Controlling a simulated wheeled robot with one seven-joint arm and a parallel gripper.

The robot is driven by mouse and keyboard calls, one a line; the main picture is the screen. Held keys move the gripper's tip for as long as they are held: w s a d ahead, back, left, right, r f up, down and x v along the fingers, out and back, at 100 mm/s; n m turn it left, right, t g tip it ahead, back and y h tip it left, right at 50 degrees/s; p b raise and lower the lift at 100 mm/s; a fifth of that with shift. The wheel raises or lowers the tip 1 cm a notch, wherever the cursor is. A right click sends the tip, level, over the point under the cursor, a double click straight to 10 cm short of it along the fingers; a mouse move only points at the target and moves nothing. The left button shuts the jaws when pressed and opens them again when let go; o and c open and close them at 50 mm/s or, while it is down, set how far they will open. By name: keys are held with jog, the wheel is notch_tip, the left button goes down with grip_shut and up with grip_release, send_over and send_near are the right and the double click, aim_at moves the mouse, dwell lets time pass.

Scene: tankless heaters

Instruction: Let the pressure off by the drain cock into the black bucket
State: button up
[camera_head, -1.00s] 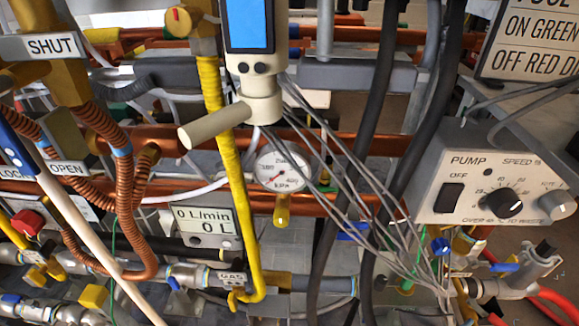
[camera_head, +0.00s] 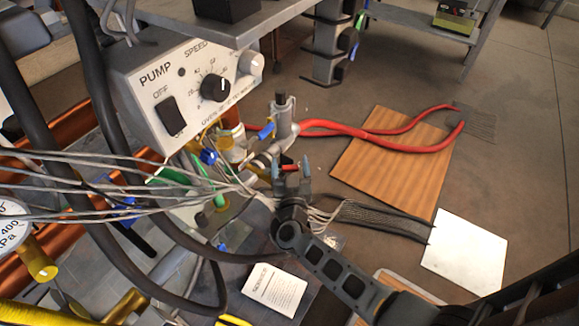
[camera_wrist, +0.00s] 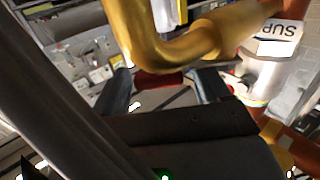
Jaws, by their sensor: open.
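My gripper (camera_head: 290,166) is in the lower middle of the head view, at the right end of the pipework below the pump box. Its two fingers are apart. In the wrist view my gripper (camera_wrist: 162,88) has one finger at each side, with a red bar (camera_wrist: 158,80) showing between or just beyond them. I cannot tell whether they touch it, or whether it is the drain cock's handle. A bent brass pipe (camera_wrist: 150,45) crosses close above the fingers. I cannot make out the black bucket for certain in either view.
The pump box (camera_head: 185,85) hangs above left of my gripper. Thin grey wires (camera_head: 110,180) and thick black hoses run in from the left. Red hoses (camera_head: 400,130) cross a wooden board (camera_head: 385,165) on the floor.

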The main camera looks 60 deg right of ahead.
grip_shut()
dwell(0.7)
